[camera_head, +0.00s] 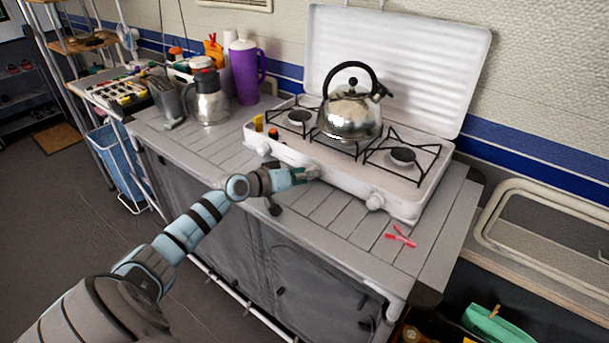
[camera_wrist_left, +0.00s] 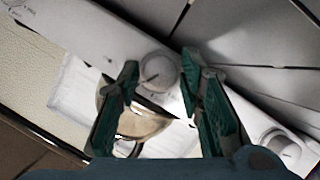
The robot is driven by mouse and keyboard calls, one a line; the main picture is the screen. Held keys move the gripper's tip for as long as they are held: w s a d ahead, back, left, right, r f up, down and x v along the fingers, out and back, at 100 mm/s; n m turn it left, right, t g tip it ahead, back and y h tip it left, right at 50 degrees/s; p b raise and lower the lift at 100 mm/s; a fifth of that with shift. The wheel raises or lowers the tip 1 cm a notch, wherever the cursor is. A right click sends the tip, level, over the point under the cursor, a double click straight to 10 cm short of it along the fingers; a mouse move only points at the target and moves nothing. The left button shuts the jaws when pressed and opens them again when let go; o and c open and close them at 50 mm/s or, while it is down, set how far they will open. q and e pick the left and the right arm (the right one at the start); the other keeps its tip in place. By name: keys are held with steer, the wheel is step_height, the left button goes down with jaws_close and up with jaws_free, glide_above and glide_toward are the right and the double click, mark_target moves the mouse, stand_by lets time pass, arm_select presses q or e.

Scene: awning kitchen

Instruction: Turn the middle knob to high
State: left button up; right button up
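The white camping stove (camera_head: 400,197) stands on the slatted counter, with knobs along its front face. My left gripper (camera_head: 308,174) is at the stove's front, at the middle knob, which it mostly hides in the head view. In the left wrist view the round white middle knob (camera_wrist_left: 158,72) lies between the two green fingers (camera_wrist_left: 160,66). The fingers are apart, one on each side of it, and whether they touch it is unclear. The right knob (camera_head: 375,201) and left knob (camera_head: 263,148) are clear of the gripper. My right gripper is not in view.
A steel kettle (camera_head: 349,112) stands on the stove near its middle, with the lid (camera_head: 395,62) raised behind. A steel jug (camera_head: 208,98) and purple pitcher (camera_head: 246,72) stand at the left. A red clip (camera_head: 400,236) lies on the counter at the right front.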

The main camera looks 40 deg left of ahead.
arm_select(q)
steer(key=shift+o, duration=0.5)
